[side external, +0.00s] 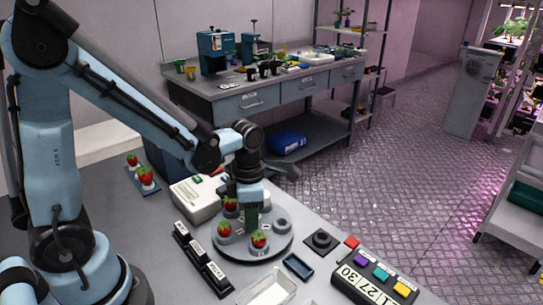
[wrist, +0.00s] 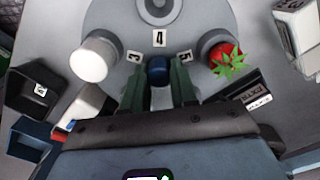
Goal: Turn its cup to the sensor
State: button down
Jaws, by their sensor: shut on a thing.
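In the wrist view the turntable (wrist: 190,18) has tags 3, 4 and 5, with a strawberry (wrist: 226,58) by tag 5 and a bright white round top (wrist: 93,60) by tag 3. My gripper (wrist: 157,75) is shut on the dark blue centre knob (wrist: 157,64), a green finger on each side. I cannot tell which thing is the sensor.
A white device (side external: 193,203) stands behind the turntable. Black label holders (side external: 203,262), a clear tray (side external: 267,292), a small dark blue tray (side external: 298,265) and a button box (side external: 375,283) stand in front. A dark square base (side external: 322,241) lies to the right.

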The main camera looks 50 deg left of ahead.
jog(key=shift+n, duration=1.8)
jog(key=shift+s+n, duration=0.1)
jog(key=shift+n, duration=0.4)
jog(key=c, duration=0.9)
grip_release()
jog(key=shift+o, duration=0.2)
notch_tip(320, 180, up, 12)
jog(key=shift+c, duration=0.5)
